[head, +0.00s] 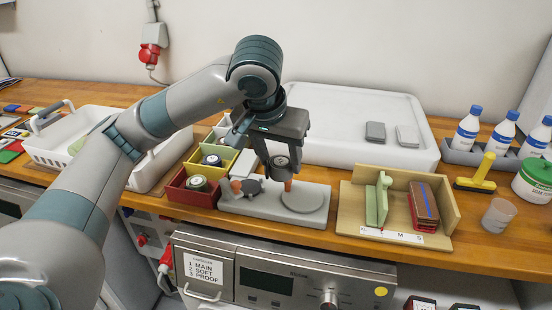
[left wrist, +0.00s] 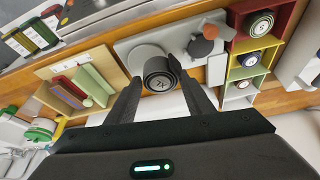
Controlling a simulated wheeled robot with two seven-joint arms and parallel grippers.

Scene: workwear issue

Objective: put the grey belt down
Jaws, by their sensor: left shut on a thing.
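The grey belt (head: 281,163) is a dark rolled coil with a pale mark on its end. It also shows in the left wrist view (left wrist: 160,74). My left gripper (head: 281,170) is shut on it, a fingertip on each side. The belt hangs over the light grey plate (head: 260,206); the gap beneath it is hard to judge. My right gripper is not in view.
Left of the plate, a red bin (head: 181,193) and a yellow bin (head: 200,165) hold rolled belts. A wooden holder (head: 352,204) with upright coloured pieces stands right. A white tray (head: 350,105) lies behind, with two grey blocks on it. Bottles (head: 466,133) stand far right.

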